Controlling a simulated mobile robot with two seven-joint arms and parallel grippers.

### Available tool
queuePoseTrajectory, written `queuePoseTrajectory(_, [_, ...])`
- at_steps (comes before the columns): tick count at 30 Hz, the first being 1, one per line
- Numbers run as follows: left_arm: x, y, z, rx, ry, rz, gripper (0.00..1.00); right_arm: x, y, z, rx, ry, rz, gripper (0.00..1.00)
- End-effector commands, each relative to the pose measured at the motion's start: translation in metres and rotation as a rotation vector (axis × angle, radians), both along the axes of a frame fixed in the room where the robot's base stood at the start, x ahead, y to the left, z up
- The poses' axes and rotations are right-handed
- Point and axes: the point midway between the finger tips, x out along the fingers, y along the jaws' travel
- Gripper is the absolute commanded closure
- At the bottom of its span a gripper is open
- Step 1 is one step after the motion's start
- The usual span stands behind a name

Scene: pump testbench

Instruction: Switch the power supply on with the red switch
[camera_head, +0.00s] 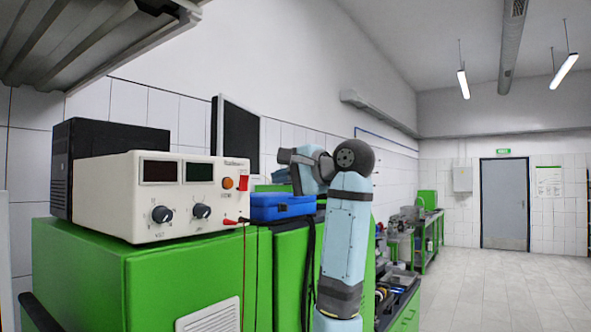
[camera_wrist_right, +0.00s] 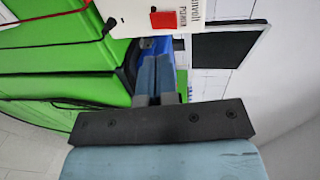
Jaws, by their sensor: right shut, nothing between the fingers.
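The power supply (camera_head: 110,195) is a cream box with two dark displays and two knobs, on a green cabinet. Its red switch (camera_head: 243,183) is at the upper right of the front panel, beside a round orange part (camera_head: 228,183). In the right wrist view the red switch (camera_wrist_right: 165,19) is at the top, on the edge of the cream panel (camera_wrist_right: 128,14). My right gripper (camera_head: 282,175) is to the right of the switch, apart from it, and partly hidden by its wrist. In the wrist view its fingers (camera_wrist_right: 157,62) are together and empty. My left gripper is not in view.
A blue case (camera_head: 282,206) lies right of the power supply, below my right gripper. Red and black leads hang from the panel's lower right. A black box (camera_head: 115,136) and a monitor (camera_head: 236,130) stand behind. The green cabinet (camera_head: 130,275) fills the lower left.

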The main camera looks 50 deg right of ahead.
Motion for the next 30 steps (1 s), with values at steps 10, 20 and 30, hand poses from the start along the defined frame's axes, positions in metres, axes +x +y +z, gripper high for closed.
queuePoseTrajectory(10, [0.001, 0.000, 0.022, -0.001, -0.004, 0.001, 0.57, 0.063, 0.005, -0.001, 0.000, 0.000, 0.000, 1.00])
queuePoseTrajectory(20, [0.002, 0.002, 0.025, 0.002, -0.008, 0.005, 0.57, 0.077, 0.006, -0.001, -0.001, 0.000, -0.001, 1.00])
queuePoseTrajectory(30, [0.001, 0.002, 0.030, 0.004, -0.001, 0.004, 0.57, 0.082, 0.007, 0.004, 0.001, 0.001, 0.001, 1.00])
